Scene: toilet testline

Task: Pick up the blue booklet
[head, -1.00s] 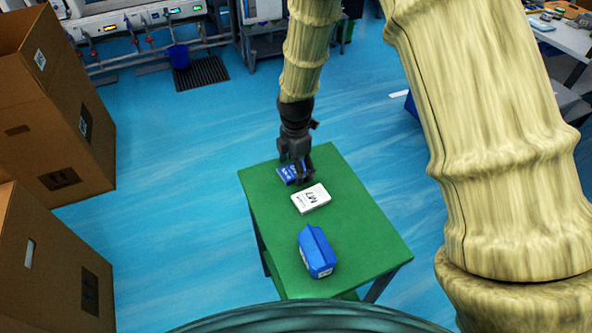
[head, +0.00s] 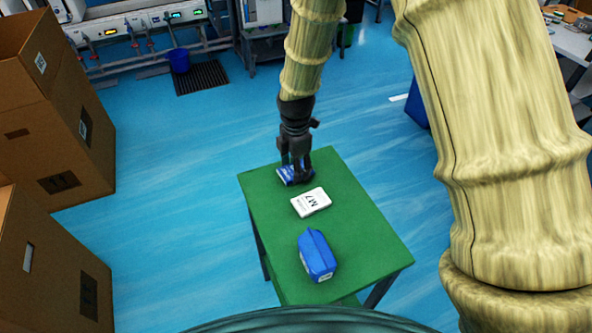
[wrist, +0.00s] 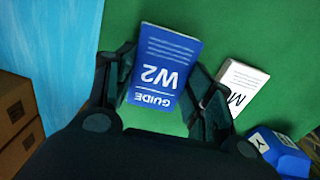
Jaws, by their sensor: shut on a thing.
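The blue booklet (head: 291,177) is at the far end of the green table (head: 352,232). In the wrist view the blue booklet (wrist: 163,68) shows white print reading "GUIDE W2". My gripper (head: 296,168) comes down from above at the booklet. The wrist view shows the fingers of my gripper (wrist: 160,85) on either side of the booklet, shut on it. I cannot tell whether the booklet is clear of the tabletop. The fingers hide part of it in the head view.
A white booklet marked "M7" (head: 311,202) lies just nearer on the table. A blue carton-shaped object (head: 317,254) stands near the table's front. Cardboard boxes (head: 55,110) stand at the left. Blue floor surrounds the table.

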